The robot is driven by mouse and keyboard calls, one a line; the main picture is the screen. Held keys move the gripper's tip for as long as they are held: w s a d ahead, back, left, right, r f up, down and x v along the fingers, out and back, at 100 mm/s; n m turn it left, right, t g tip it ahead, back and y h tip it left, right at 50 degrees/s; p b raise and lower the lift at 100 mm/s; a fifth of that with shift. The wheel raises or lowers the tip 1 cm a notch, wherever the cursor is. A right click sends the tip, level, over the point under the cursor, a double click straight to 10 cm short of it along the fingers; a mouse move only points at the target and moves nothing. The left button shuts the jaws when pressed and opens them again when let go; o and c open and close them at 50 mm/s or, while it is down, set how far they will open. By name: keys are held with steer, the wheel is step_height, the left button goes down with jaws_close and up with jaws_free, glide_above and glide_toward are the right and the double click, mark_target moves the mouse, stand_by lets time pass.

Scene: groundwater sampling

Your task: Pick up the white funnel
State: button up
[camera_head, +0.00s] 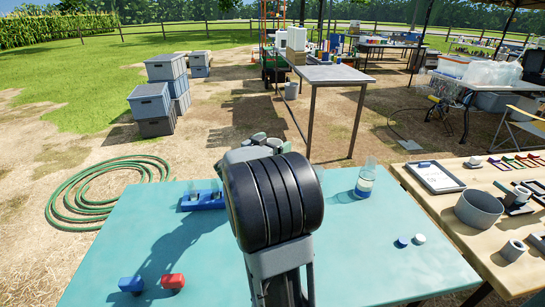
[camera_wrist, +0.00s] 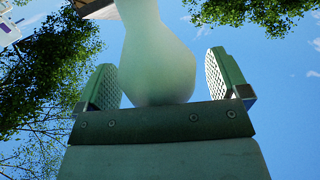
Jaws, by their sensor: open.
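I see no funnel there.
On the teal table stand a blue-labelled clear bottle (camera_head: 365,183), a blue rack (camera_head: 203,200), a blue piece (camera_head: 131,285), a red piece (camera_head: 172,282) and two small caps (camera_head: 403,242). A wooden table (camera_head: 440,205) with a grey cylinder (camera_head: 478,209) adjoins on the right.

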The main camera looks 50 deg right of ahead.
steer(key=shift+c, duration=0.2)
steer(key=c, duration=0.9)
steer(key=shift+c, duration=0.2)
